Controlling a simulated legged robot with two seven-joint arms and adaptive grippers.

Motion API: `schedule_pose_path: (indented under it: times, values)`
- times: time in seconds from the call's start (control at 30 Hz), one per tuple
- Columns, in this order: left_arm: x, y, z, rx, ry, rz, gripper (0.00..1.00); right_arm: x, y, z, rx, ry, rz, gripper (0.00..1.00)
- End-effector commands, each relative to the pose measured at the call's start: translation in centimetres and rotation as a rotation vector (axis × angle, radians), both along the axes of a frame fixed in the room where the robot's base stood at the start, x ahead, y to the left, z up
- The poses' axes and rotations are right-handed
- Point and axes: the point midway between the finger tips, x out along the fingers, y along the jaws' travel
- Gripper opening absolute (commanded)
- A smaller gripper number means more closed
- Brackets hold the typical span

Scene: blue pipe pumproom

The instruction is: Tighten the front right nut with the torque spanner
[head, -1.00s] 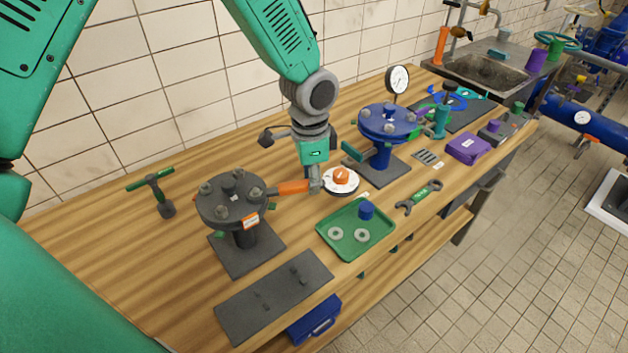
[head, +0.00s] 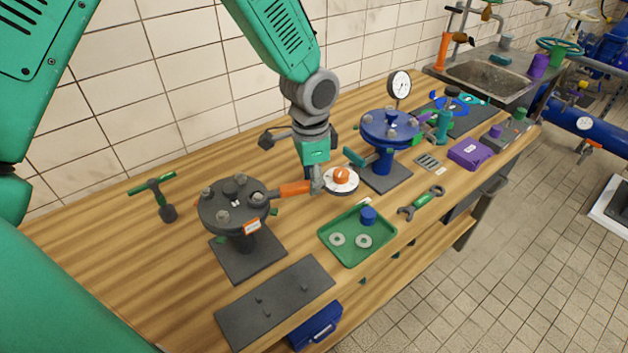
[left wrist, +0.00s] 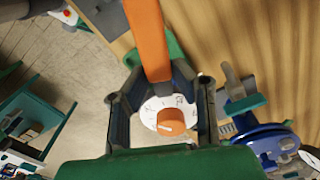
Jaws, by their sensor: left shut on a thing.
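The torque spanner with its orange handle (head: 295,188) lies roughly level at the right side of the dark round flange (head: 233,212). Its grey end reaches the right-hand nut (head: 257,197) on the flange's top; how fully it seats on the nut is too small to tell. My left gripper (head: 316,186) points down and is shut on the handle's outer end. In the left wrist view the orange handle (left wrist: 148,40) runs up and away from between the fingers (left wrist: 160,105). Other nuts, such as the front left one (head: 222,216), stand on the flange. My right gripper is not in view.
A white dial with an orange knob (head: 341,178) sits close beside my left gripper. A blue flange (head: 388,128) stands behind it. A green tray (head: 356,250) with washers, a green open-ended spanner (head: 422,203) and a T-handled tool (head: 158,195) lie around.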

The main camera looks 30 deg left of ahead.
Motion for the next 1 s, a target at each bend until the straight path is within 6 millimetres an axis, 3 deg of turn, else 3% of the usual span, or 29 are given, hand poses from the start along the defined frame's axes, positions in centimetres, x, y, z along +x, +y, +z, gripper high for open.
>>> schedule_pose_path:
  times: [0.7, 1.0]
  values:
    - [0.1, 0.0, 3.3, 0.000, 0.000, 0.000, 0.00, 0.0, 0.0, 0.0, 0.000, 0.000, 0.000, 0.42]
    - [0.1, 0.0, 3.5, 0.000, 0.000, 0.000, 0.00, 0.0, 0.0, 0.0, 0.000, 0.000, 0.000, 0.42]
